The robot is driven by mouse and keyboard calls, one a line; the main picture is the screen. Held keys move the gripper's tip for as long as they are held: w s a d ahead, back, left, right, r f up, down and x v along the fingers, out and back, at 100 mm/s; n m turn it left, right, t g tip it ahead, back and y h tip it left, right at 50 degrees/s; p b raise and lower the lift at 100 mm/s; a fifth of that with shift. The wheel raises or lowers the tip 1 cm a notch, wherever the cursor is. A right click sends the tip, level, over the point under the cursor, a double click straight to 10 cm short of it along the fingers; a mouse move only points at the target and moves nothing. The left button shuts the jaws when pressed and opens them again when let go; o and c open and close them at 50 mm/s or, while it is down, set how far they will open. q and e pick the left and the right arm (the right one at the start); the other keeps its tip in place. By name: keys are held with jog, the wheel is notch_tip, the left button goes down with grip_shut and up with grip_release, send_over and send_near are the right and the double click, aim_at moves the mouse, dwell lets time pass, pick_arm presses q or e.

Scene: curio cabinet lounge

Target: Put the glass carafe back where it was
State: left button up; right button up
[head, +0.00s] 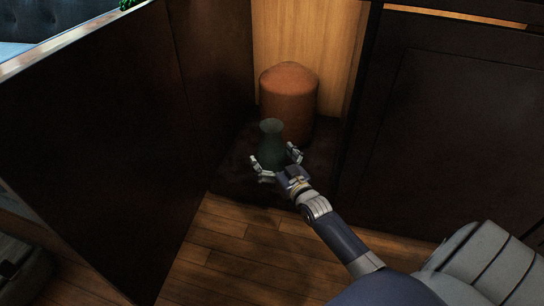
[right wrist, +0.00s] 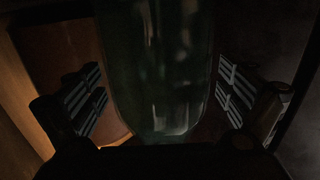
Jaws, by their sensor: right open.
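The glass carafe (head: 271,146) is dark green and stands upright on the dark cabinet floor, in front of an orange-brown rounded container. My right gripper (head: 275,163) is open, with one finger on each side of the carafe's lower body. In the right wrist view the carafe (right wrist: 160,70) fills the middle between the two spread fingers (right wrist: 160,100), and gaps show on both sides. My left gripper does not show.
The orange-brown container (head: 288,92) stands close behind the carafe. A dark open door panel (head: 95,150) is on the left, and a dark cabinet front (head: 450,130) closes in on the right. The wooden floor (head: 250,260) in front is clear.

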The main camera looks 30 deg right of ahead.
jog(key=shift+r, duration=0.2)
jog(key=shift+s+p, duration=0.35)
jog(key=shift+p, duration=0.05)
jog(key=s+a+p, duration=0.1)
jog(key=s+p, duration=0.5)
jog(key=s, duration=0.5)
jog(key=shift+s, duration=0.15)
